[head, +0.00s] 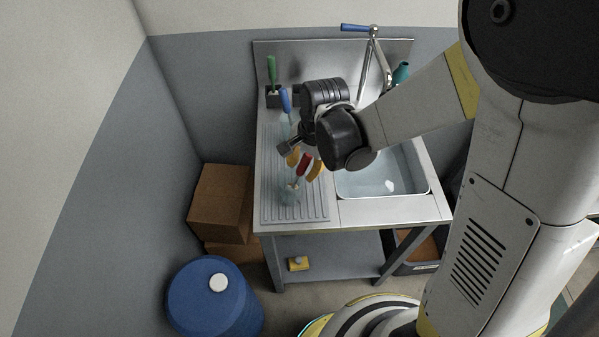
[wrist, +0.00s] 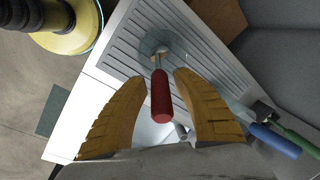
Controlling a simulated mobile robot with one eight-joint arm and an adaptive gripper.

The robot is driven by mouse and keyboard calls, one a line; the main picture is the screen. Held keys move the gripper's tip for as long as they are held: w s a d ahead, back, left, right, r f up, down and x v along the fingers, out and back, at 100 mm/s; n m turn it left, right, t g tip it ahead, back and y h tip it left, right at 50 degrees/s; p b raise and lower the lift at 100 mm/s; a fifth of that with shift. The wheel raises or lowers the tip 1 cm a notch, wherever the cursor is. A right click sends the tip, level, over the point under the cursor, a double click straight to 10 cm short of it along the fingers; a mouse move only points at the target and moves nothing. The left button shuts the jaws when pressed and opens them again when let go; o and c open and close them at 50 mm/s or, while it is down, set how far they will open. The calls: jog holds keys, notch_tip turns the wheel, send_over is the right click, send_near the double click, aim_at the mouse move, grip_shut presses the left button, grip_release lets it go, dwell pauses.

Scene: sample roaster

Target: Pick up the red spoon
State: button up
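The red spoon (head: 304,164) has a red handle and a pale metal end, and stands tilted in a clear glass (head: 289,196) on the ribbed drainboard. In the wrist view the spoon's red handle (wrist: 161,97) points up toward the camera, with the glass (wrist: 153,40) below it. My gripper (head: 304,164) has two yellow fingers. It is open, with one finger on each side of the handle. In the wrist view gaps show between the handle and both fingers of the gripper (wrist: 159,78).
A blue-handled utensil (head: 286,101) and a green-handled one (head: 271,69) stand behind, toward the wall. A water-filled sink basin (head: 382,180) lies to the right, with a tap (head: 374,60) behind it. A blue barrel (head: 212,300) and cardboard boxes (head: 219,200) stand left of the counter.

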grip_shut()
notch_tip(320, 180, up, 10)
jog(key=p, duration=0.3)
